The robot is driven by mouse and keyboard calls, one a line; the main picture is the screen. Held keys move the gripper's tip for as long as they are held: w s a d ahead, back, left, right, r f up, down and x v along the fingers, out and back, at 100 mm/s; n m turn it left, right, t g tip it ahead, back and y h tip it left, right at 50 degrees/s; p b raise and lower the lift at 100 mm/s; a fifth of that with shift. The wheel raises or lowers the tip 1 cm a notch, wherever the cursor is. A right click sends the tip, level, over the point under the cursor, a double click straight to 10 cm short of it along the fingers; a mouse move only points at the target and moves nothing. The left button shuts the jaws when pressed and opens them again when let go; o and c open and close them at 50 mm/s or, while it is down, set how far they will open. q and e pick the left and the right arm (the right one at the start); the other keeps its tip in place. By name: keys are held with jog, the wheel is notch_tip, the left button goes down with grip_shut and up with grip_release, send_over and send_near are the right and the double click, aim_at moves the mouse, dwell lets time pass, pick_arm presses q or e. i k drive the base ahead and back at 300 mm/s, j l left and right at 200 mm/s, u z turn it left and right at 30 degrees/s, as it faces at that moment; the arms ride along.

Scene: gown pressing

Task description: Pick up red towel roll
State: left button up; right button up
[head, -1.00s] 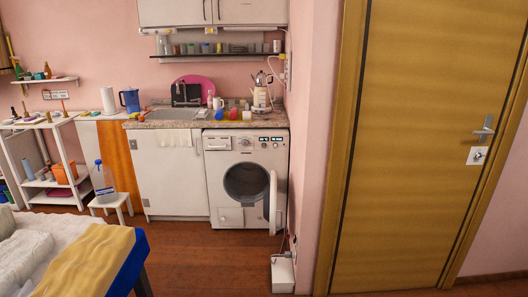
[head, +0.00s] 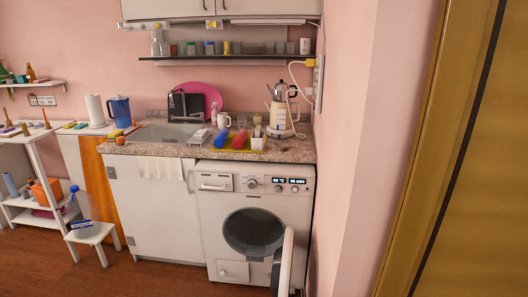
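The red towel roll (head: 240,140) lies on the counter (head: 290,151) above the washing machine, in the head view. It rests on or over a yellow tray or mat (head: 229,149). A blue roll (head: 222,138) lies just to its left, and a small white holder (head: 258,143) stands to its right. Neither of my grippers shows in the view.
The washing machine (head: 216,209) has its round door (head: 287,262) swung open at the front right. A kettle (head: 280,112) stands right of the rolls, the sink (head: 170,133) left. A white stool (head: 91,234) stands at left. A pink wall closes the right side.

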aim_at(241, 138)
jog(key=i+l+u, duration=0.3)
jog(key=i+l, duration=0.15)
jog(key=i+j, duration=1.3)
jog(key=i, duration=0.25)
